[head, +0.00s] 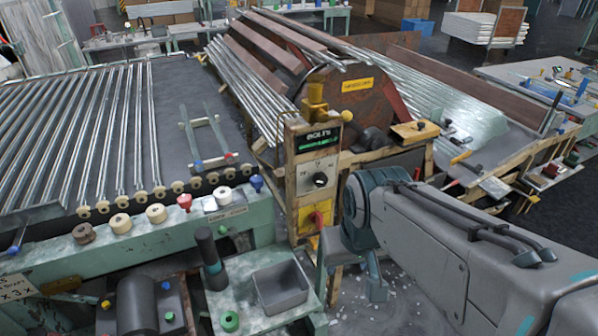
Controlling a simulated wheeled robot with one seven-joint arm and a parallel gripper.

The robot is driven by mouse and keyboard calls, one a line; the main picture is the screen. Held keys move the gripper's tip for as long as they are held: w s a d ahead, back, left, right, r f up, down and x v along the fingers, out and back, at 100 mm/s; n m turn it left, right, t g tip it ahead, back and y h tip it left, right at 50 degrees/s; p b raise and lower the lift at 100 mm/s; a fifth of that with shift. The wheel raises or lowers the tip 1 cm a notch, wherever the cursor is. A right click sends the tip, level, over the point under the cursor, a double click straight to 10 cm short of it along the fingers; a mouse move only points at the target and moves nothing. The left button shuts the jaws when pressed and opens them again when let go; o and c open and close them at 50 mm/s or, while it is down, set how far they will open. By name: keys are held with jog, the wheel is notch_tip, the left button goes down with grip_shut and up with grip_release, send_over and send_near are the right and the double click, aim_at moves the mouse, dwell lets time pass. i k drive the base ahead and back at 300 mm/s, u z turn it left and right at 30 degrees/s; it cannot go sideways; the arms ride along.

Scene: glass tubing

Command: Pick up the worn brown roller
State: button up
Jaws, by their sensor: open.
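The worn brown roller (81,233) is a short, darker brown cylinder with a hole in its top. It sits on the green front ledge of the tube bench, at the left end of a row of similar cream rollers. My gripper (352,277) hangs at the end of my arm, right of the control post and well to the right of the brown roller. Its fingers are apart and point down, with nothing visible between them. The wrist partly hides the finger bases.
A grey bin (280,288) is on a lower shelf.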

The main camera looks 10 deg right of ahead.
aim_at(85, 237)
jog(key=u, duration=1.6)
jog(key=k, duration=0.65)
jog(key=u, duration=0.6)
jog(key=i, duration=1.55)
jog(key=z, duration=0.55)
